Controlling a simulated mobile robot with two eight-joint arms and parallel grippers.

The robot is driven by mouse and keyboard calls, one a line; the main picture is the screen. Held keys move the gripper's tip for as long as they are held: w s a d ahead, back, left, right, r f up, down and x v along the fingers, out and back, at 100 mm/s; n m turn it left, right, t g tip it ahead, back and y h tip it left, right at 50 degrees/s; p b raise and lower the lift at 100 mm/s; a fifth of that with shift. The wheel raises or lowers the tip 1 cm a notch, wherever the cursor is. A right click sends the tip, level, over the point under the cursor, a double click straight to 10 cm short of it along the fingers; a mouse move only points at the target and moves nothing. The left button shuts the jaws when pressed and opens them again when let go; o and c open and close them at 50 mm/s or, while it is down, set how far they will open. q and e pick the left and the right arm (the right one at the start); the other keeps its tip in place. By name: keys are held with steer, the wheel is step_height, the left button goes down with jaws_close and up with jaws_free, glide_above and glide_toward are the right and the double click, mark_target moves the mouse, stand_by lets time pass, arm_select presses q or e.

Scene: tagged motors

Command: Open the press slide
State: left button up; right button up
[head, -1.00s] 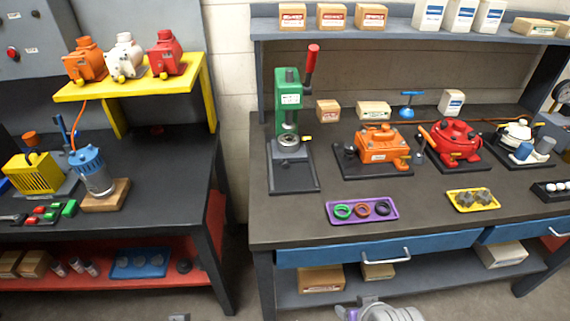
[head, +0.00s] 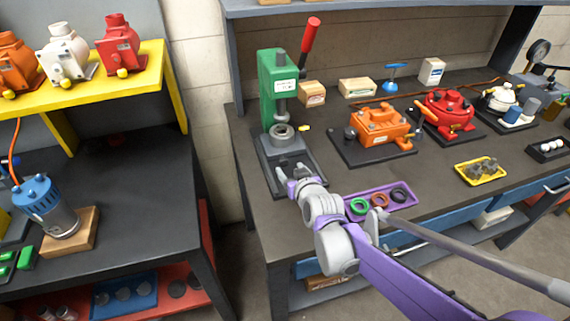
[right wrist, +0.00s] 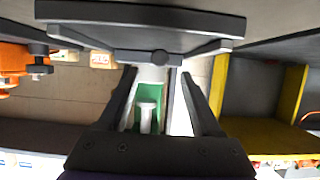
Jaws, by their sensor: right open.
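The green press (head: 279,90) with a raised red lever (head: 310,48) stands at the left end of the right bench. A round grey seat (head: 282,133) sits below its ram, on a dark base (head: 272,160), with a small yellow tab (head: 303,128) at the right. I cannot clearly make out the slide itself. My right gripper (head: 291,183) is open and empty at the front edge of the press base. In the right wrist view, the green press (right wrist: 146,125) shows between my open fingers (right wrist: 160,100). My left gripper is out of view.
A purple tray (head: 381,198) with rings lies just right of my right gripper. An orange pump (head: 382,130) stands right of the press, a red one (head: 446,110) beyond it. A yellow rack (head: 95,68) and blue motor (head: 45,205) are at left.

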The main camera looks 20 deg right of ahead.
mark_target(284, 162)
steer(key=x, duration=0.6)
steer(key=shift+f, duration=0.1)
jaws_close()
stand_by(1.3)
